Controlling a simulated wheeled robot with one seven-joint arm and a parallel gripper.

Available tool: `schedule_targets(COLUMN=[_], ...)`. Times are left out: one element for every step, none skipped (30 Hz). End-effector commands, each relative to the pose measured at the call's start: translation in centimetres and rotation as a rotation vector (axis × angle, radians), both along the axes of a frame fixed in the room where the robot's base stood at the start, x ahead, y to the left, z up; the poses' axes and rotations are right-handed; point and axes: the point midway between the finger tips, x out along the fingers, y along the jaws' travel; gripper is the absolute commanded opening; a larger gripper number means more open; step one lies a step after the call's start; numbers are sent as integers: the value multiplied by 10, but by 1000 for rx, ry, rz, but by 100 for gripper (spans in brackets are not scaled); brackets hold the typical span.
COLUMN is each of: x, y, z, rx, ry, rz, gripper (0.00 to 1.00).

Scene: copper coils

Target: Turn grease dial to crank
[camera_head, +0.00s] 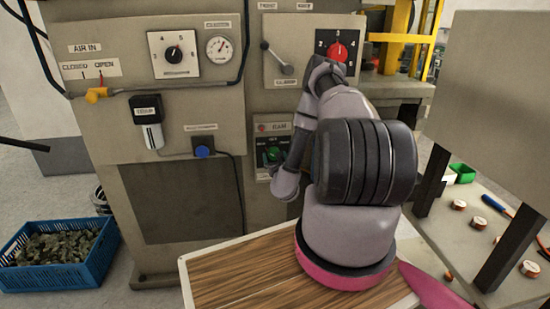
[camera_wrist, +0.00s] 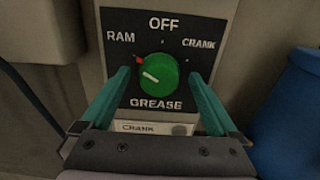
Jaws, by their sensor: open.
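The green grease dial (camera_wrist: 160,74) sits on a black plate (camera_wrist: 205,93) marked OFF at the top, RAM at upper left, CRANK at upper right and GREASE below. Its white pointer line points left and slightly up, toward the RAM side. A small red mark is near RAM. My gripper (camera_wrist: 159,76) is open, with one teal finger on each side of the dial. I cannot tell whether the fingers touch it. In the head view the green dial (camera_head: 272,155) shows low on the machine, left of my arm; my fingers are not clear there.
A white label reading CRANK (camera_wrist: 150,127) is below the plate. A blue object (camera_wrist: 288,110) stands at right in the wrist view. The machine also has a red dial (camera_head: 338,52), a lever (camera_head: 277,59) and a yellow valve (camera_head: 96,95). A wooden board (camera_head: 235,275) lies under my arm.

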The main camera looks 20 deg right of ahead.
Motion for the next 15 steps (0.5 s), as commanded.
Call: schedule_targets(x=[1,1,1,1,1,1,1,1,1,1,1,1,1,1,1], y=[0,0,0,0,0,0,0,0,0,0,0,0,0,0,0], z=[0,0,0,0,0,0,0,0,0,0,0,0,0,0,0], rx=[0,0,0,0,0,0,0,0,0,0,0,0,0,0,0], ry=[0,1,1,1,1,1,1,1,0,0,0,0,0,0,0], rz=[0,1,1,1,1,1,1,1,1,1,1,1,1,1,1], gripper=[95,95,95,95,95,95,95,91,76,64,53,38,26,15,10])
